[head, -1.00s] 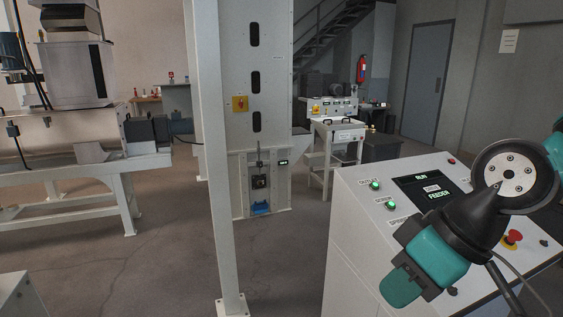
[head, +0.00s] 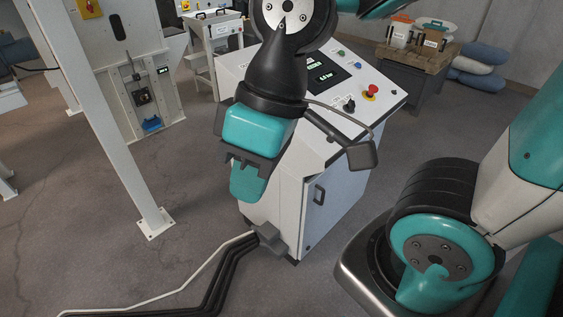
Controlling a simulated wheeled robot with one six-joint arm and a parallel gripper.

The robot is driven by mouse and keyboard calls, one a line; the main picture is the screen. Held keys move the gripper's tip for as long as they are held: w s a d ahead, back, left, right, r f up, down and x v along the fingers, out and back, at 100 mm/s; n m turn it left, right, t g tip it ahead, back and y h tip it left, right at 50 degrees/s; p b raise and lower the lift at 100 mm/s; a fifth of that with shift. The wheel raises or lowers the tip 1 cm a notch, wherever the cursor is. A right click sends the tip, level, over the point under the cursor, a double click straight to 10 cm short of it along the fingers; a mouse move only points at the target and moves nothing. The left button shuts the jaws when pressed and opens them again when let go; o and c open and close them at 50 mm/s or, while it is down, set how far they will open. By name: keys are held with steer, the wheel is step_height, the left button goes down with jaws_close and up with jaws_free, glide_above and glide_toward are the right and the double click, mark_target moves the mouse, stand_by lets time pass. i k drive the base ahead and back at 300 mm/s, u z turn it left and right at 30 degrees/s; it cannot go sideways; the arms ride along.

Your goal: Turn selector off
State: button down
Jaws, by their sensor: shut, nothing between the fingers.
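A white control console (head: 325,200) with a sloped top stands in the middle of the head view. I cannot tell which way the selector points. My gripper (head: 247,182) hangs in front of the console's left side, apart from the selector, pointing down and toward the camera. It is shut and empty. My wrist hides the left part of the panel.
The panel has a dark display (head: 326,76) and small buttons. A grey post (head: 125,130) stands at left. Dark cables (head: 215,275) run along the floor. A wooden table (head: 413,70) with containers and stacked sacks (head: 480,72) are behind right.

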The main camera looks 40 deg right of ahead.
mark_target(350, 107)
steer(key=u, duration=1.05)
steer(key=k, duration=1)
steer(key=z, duration=1.75)
steer(key=k, duration=0.6)
steer(key=u, duration=0.4)
steer(key=i, duration=1.35)
steer(key=z, duration=0.5)
